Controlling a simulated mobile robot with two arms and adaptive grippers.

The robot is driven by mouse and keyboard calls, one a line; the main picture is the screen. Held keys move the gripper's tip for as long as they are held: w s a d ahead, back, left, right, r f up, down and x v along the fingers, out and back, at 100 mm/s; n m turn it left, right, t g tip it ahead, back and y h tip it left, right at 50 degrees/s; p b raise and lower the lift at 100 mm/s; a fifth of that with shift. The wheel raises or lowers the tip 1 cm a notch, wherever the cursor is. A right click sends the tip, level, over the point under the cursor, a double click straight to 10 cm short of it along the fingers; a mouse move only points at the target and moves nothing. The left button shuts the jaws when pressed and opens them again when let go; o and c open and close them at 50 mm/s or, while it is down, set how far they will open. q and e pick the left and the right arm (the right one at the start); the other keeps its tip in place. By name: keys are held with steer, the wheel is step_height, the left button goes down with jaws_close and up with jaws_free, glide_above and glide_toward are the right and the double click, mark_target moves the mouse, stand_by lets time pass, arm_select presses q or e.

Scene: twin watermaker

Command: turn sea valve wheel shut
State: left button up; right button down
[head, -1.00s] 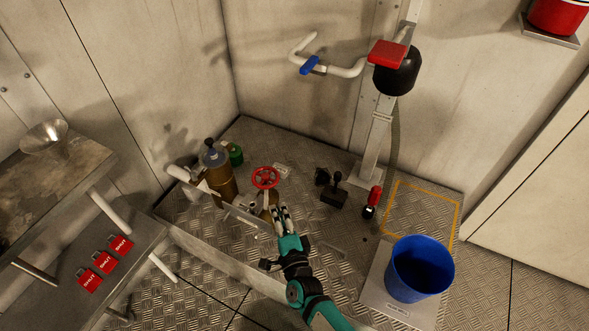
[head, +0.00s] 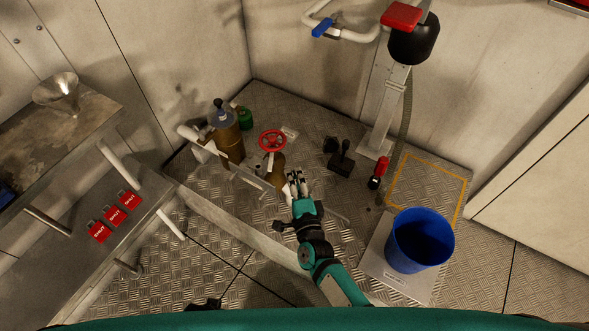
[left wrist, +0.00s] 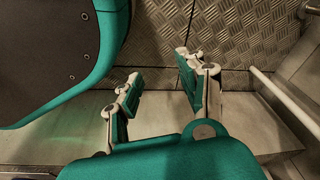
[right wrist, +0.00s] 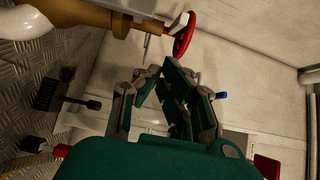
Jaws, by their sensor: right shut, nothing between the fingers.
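The red sea valve wheel (head: 272,140) sits on a brass valve body (head: 275,170) near the back left of the raised metal floor. It also shows at the top of the right wrist view (right wrist: 184,35), beyond my fingers. My right gripper (head: 296,178) is shut and empty, a little in front and to the right of the wheel, apart from it. In the right wrist view its fingers (right wrist: 165,75) come together with nothing between them. My left gripper (left wrist: 160,68) is open and empty over the floor in the left wrist view; the head view does not show it.
Black pedal-like parts (head: 340,160) and a red extinguisher-like item (head: 378,172) lie to the right. A blue bucket (head: 420,240) stands at the right. Red SHUT tags (head: 114,216) lie on the left shelf.

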steer(key=s+a, duration=0.3)
steer(key=s, duration=0.6)
steer(key=n+y+b, duration=0.3)
steer(key=y+b, duration=0.2)
glide_toward(274, 149)
steer(key=s+d+f, duration=0.2)
steer(key=s+d, duration=0.1)
steer(key=w+d+n+g+y+b, duration=0.1)
steer(key=d+n+g+y+b, duration=0.25)
steer(key=d, duration=0.25)
arm_select(q)
steer(key=w+d+r+t, duration=0.1)
steer(key=w+r, duration=0.2)
steer(key=r, duration=0.8)
steer(key=w+d+r+t+b, duration=0.1)
steer(key=w+r, duration=0.2)
steer(key=r, duration=0.8)
steer(key=shift+w+r+t, duration=0.15)
steer(key=shift+r+t, duration=0.15)
steer(key=shift+r, duration=0.05)
arm_select(e)
steer(key=s+a+x, duration=0.1)
steer(key=x, duration=1.2)
steer(key=shift+a+f+m+h, duration=0.3)
steer(key=shift+a+m+h, duration=0.05)
steer(key=shift+m, duration=0.1)
